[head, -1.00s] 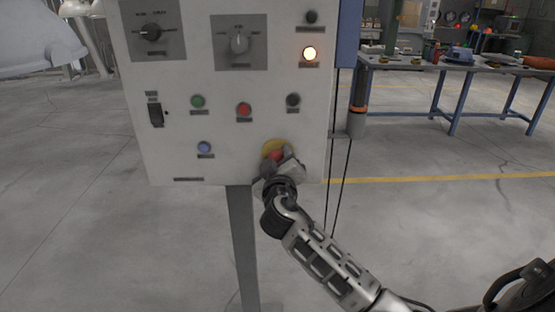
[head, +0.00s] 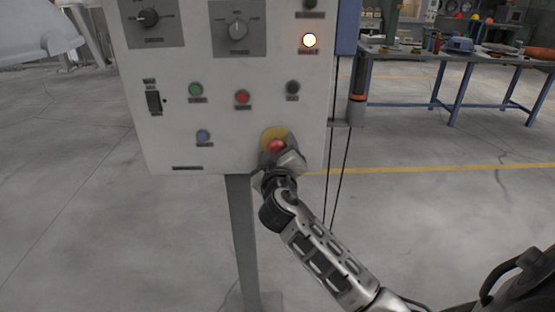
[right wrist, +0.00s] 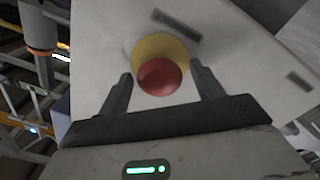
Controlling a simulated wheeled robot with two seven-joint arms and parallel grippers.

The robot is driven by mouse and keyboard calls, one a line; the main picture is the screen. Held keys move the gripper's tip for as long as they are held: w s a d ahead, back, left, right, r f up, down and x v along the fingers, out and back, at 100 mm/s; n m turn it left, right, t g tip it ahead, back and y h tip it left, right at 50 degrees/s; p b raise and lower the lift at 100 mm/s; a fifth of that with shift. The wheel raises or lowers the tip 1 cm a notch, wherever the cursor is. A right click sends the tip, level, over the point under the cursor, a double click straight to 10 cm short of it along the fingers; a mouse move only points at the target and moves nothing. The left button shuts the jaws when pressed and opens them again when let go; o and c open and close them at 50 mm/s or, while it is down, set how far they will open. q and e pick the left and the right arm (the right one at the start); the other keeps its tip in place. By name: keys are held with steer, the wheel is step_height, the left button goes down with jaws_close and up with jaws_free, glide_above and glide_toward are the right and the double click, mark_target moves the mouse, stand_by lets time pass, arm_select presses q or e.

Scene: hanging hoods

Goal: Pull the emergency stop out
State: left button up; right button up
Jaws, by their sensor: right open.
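The emergency stop is a red mushroom button (head: 277,146) on a yellow round plate (head: 273,134), low on the right of a white control panel (head: 230,155). In the right wrist view the red button (right wrist: 160,77) sits between my right gripper's two fingers (right wrist: 160,92), with the yellow plate (right wrist: 150,47) behind it. The fingers are spread, with a gap on each side of the button. In the head view my right gripper (head: 276,158) is at the button and partly covers its lower edge. My left gripper is not in view.
The panel also carries a green button (head: 195,90), another red button (head: 242,97), a blue button (head: 203,136), black knobs and a lit lamp (head: 309,41). It stands on a grey post (head: 242,240). A workbench (head: 450,57) is at the back right. Open floor surrounds the post.

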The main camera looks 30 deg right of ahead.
steer(key=b+v, duration=0.3)
steer(key=v, duration=1.2)
steer(key=shift+s+a, duration=0.3)
steer(key=s+a+f+g+y, duration=0.1)
steer(key=s+a+f+y, duration=0.2)
steer(key=f, duration=0.5)
steer(key=s+a+f+g+y, duration=0.2)
steer(key=s+a+f+y, duration=0.2)
steer(key=f, duration=0.5)
steer(key=s+a+f+n+g+y, duration=0.1)
steer(key=s+a+f+y, duration=0.3)
steer(key=f, duration=0.5)
steer(key=shift+s+a+g+y, duration=0.2)
steer(key=shift+s+g+y, duration=0.25)
steer(key=shift+y, duration=0.25)
steer(key=shift+f, duration=0.1)
